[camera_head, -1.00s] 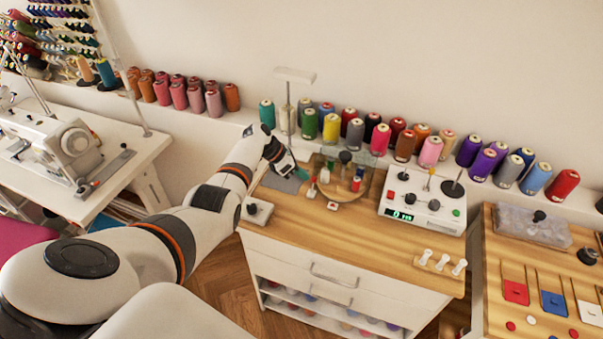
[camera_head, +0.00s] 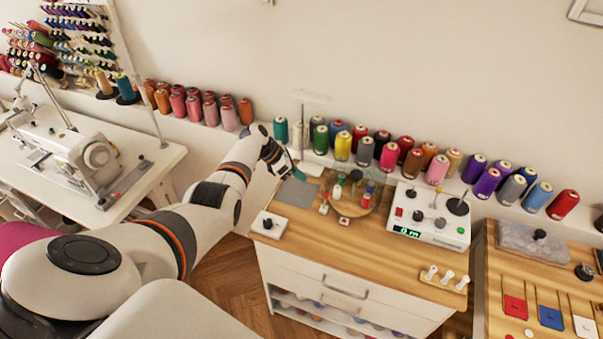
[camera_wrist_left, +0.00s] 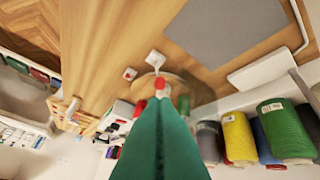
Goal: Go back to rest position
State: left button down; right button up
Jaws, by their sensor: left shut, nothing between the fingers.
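My left gripper (camera_head: 299,178) reaches in from the left of the head view, above the back of the wooden workbench (camera_head: 375,250). Its green fingers are shut with nothing between them. In the wrist view the closed green fingers (camera_wrist_left: 158,112) fill the lower middle. A grey mat (camera_head: 296,193) lies below and beside the gripper on the bench. My right gripper is not in view.
A round wooden stand (camera_head: 352,203) with small spools is right of the gripper. A white device (camera_head: 430,217) stands farther right. Thread spools (camera_head: 343,146) line the ledge behind. A sewing machine (camera_head: 75,155) is at left. Open space lies above the bench.

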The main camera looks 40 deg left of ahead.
pick_arm(q)
jog(key=shift+v, duration=0.8)
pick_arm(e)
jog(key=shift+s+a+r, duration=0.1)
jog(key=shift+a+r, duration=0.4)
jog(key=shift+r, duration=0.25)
pick_arm(q)
jog(key=shift+w, duration=0.15)
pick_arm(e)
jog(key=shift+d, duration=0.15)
